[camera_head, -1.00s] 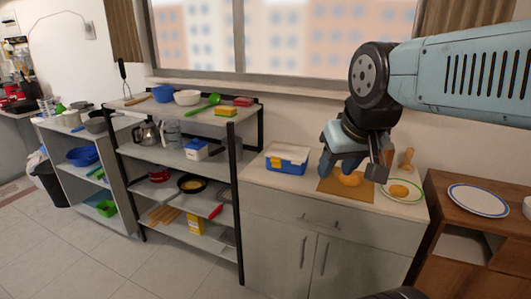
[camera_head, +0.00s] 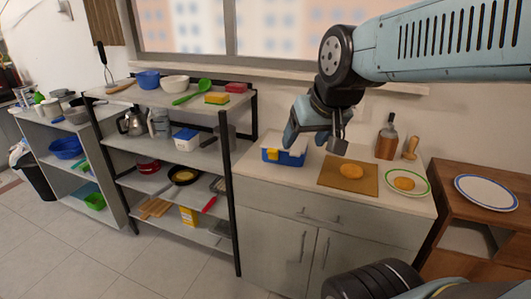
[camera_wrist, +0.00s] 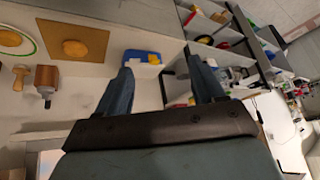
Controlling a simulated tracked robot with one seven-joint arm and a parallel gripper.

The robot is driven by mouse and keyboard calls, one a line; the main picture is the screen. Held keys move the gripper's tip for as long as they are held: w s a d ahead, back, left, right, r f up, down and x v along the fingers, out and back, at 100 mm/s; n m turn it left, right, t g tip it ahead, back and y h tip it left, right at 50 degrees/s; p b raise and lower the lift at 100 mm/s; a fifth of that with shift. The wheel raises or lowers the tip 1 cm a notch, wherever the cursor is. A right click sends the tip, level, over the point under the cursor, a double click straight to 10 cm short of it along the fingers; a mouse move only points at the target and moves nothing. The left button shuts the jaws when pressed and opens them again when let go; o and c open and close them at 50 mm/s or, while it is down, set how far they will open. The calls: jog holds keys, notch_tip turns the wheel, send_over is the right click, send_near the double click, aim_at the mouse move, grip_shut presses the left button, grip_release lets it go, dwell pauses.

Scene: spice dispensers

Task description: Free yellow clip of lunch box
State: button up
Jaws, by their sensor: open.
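The lunch box (camera_head: 284,151) is blue with a white lid and stands on the counter, left of the cutting board. A small yellow clip (camera_head: 272,154) shows on its front face. My gripper (camera_head: 308,140) is open and empty, above the counter at the right side of the box, and covers part of its right end. In the wrist view the box (camera_wrist: 141,57) shows beyond the left finger, with a yellow spot on it. My gripper (camera_wrist: 165,75) shows there with its two fingers spread apart.
A cutting board (camera_head: 335,178) with an orange-yellow item, a plate (camera_head: 421,188), a brown bottle (camera_head: 387,138) and a wooden object (camera_head: 410,147) stand to the right. A black-framed shelf (camera_head: 230,195) stands left of the counter.

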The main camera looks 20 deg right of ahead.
aim_at(271, 153)
jog(key=w+a+f+m+t, duration=0.1)
jog(key=w+a+f+t, duration=0.2)
jog(key=w, duration=0.4)
jog(key=w+a+f+m, duration=0.2)
jog(key=w+f, duration=0.2)
jog(key=w, duration=0.3)
jog(key=w+a+f+m+t, duration=0.1)
jog(key=w+a+f+t, duration=0.2)
jog(key=w, duration=0.4)
notch_tip(271, 153, down, 14)
jog(key=d+m+t+h, duration=0.2)
jog(key=d+t+h, duration=0.1)
jog(key=h, duration=0.7)
jog(key=x, duration=1.3)
jog(key=shift+w+d+r, duration=0.1)
jog(key=shift+w+r, duration=0.1)
jog(key=shift+w, duration=0.05)
jog(key=c, duration=1.1)
